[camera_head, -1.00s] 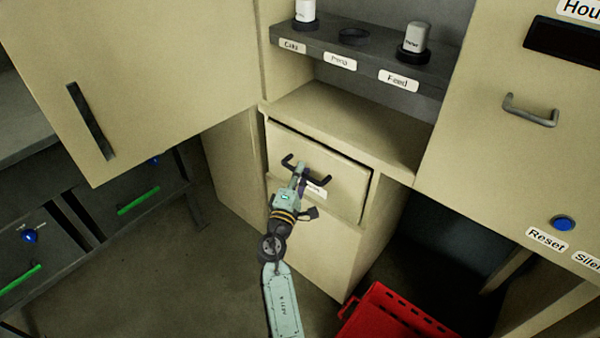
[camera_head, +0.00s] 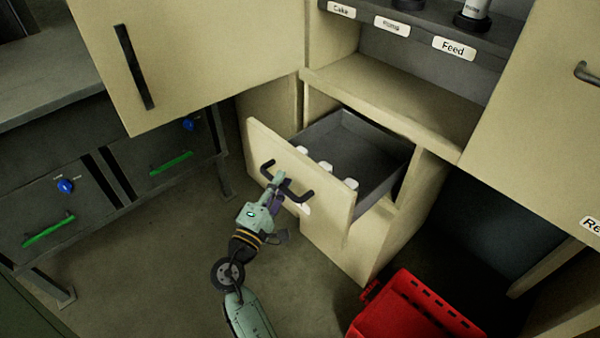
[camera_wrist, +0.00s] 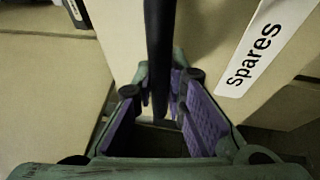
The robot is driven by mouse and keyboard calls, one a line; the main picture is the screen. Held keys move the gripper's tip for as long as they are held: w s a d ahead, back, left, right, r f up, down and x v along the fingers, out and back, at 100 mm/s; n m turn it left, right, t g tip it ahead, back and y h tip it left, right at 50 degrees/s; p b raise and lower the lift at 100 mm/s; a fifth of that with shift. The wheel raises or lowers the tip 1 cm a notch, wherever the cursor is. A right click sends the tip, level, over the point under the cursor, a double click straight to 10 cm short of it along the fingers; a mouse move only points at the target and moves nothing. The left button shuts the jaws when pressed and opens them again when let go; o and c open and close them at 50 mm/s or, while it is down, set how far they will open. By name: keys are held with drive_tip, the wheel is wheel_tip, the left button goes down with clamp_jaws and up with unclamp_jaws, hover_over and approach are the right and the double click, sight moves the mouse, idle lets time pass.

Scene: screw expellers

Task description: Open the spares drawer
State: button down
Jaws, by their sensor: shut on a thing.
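The spares drawer (camera_head: 285,165) is pulled well out of its cream cabinet, and its grey inside shows with several small white items near the front. Its label "spares" (camera_wrist: 262,45) reads clearly in the wrist view. The dark bar handle (camera_head: 287,186) is on the drawer front; it also shows in the wrist view (camera_wrist: 160,50). My gripper (camera_head: 277,182) is shut on the handle, and in the wrist view its purple-padded fingers (camera_wrist: 168,100) lie on either side of the bar.
A red crate (camera_head: 415,305) stands on the floor right of the drawer. A cream cabinet door with a black handle (camera_head: 133,67) is at upper left. Units with green handles (camera_head: 170,163) stand at left. Open floor (camera_head: 150,270) lies around my arm.

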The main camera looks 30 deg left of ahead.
drive_tip(key=s+a, duration=0.2)
drive_tip(key=s, duration=0.4)
drive_tip(key=shift+b, duration=0.4)
drive_tip(key=c, duration=1.9)
unclamp_jaws()
drive_tip(key=s+f, duration=0.2)
drive_tip(key=s, duration=1)
drive_tip(key=shift+d, duration=0.25)
drive_tip(key=shift+w, duration=0.1)
